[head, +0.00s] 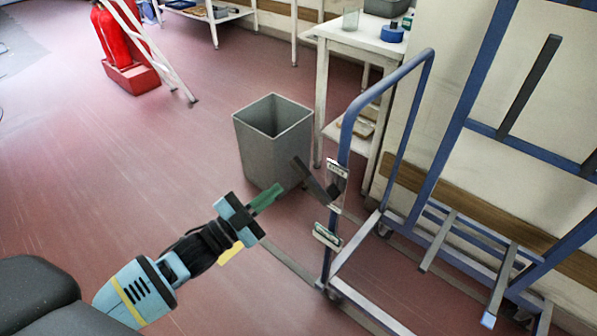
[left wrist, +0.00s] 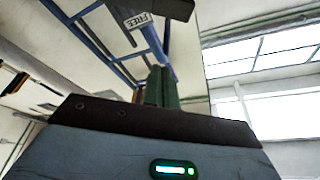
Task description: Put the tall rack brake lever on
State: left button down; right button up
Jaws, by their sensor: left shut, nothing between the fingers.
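The brake lever (head: 314,181) is a dark bar on a bracket on the near post of the blue rack frame (head: 343,150). It slants up and left from its pivot. A pale plate (head: 338,169) sits behind the pivot, and a lower plate with a green mark (head: 327,236) sits below it. My left gripper (head: 267,198) is shut and empty, left of the lever and apart from it in the head view. In the left wrist view its green fingers (left wrist: 161,88) are together. A "FREE" label (left wrist: 138,20) shows above them. My right gripper is not in view.
A grey bin (head: 270,145) stands behind the lever. A white table (head: 365,38) stands at the back, beside the wall. Blue rack bars fill the right side. A red extinguisher (head: 115,40) stands far left. The red floor on the left is clear.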

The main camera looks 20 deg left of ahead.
aim_at(301, 171)
pick_arm(q)
jog(key=w+d, duration=0.1)
jog(key=w, duration=0.2)
jog(key=w+d, duration=0.1)
jog(key=w, duration=0.2)
jog(key=w+d, duration=0.1)
jog(key=w, duration=0.1)
jog(key=shift+w+d+r, duration=0.15)
jog(key=shift+w+d, duration=0.15)
jog(key=shift+w, duration=0.1)
jog(key=shift+a+f, duration=0.35)
jog(key=shift+f, duration=0.05)
jog(key=shift+w, duration=0.1)
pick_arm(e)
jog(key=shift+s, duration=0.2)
pick_arm(q)
jog(key=shift+a+f, duration=0.1)
jog(key=shift+f, duration=0.05)
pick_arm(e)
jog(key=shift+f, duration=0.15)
